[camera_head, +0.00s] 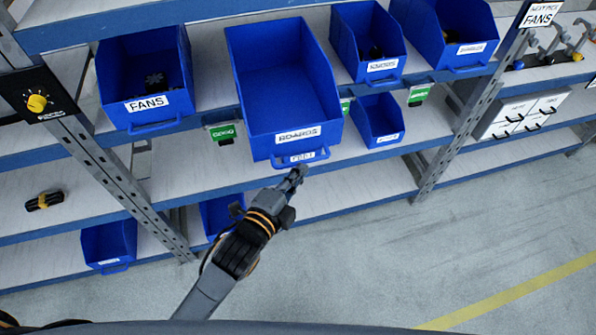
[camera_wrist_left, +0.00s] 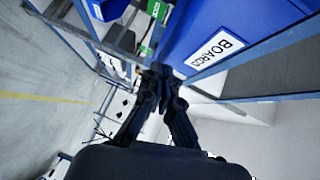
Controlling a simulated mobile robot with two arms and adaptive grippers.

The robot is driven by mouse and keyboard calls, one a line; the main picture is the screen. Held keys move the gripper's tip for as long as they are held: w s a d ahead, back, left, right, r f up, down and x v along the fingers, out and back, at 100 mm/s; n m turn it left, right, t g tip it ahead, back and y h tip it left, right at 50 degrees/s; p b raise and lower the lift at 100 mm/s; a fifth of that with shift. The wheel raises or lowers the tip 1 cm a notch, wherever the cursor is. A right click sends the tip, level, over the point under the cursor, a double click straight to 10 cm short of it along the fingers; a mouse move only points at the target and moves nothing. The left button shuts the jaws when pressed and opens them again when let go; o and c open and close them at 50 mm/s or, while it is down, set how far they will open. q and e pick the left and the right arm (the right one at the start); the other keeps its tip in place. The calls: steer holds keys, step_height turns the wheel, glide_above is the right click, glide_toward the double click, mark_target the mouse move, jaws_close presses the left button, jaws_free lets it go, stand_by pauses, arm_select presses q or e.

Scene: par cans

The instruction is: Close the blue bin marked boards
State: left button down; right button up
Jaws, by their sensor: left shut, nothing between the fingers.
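The blue bin marked boards (camera_head: 285,90) stands on the upper shelf in the head view. It juts out past the shelf's front edge, and its inside looks empty. Its label also shows in the left wrist view (camera_wrist_left: 215,50). My left gripper (camera_head: 298,174) is shut and empty, just below the bin's front handle (camera_head: 303,158). I cannot tell whether its fingertips touch the handle. In the left wrist view the closed fingers (camera_wrist_left: 160,75) are beside the bin's front. My right gripper is not in view.
A blue bin marked fans (camera_head: 147,85) stands to the left, and more blue bins (camera_head: 368,45) stand to the right. Green tags (camera_head: 222,132) hang on the shelf edge. Metal uprights (camera_head: 120,185) flank the bay. The floor (camera_head: 400,265) in front is clear.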

mark_target(288, 149)
arm_select(q)
steer(key=w, duration=0.2)
steer(key=w+a, duration=0.1)
steer(key=w, duration=0.1)
steer(key=w+a, duration=0.1)
steer(key=w, duration=0.2)
steer(key=shift+a+r+p, duration=0.2)
steer(key=shift+p, duration=0.15)
steer(key=w+a, duration=0.1)
steer(key=w, duration=0.3)
steer(key=w+a+b, duration=0.1)
steer(key=w, duration=0.3)
steer(key=w+a, duration=0.2)
steer(key=w, duration=0.2)
steer(key=shift+f+b, duration=0.2)
steer(key=shift+b, duration=0.15)
steer(key=shift+w, duration=0.3)
steer(key=shift+a+r, duration=0.1)
steer(key=shift+r, duration=0.15)
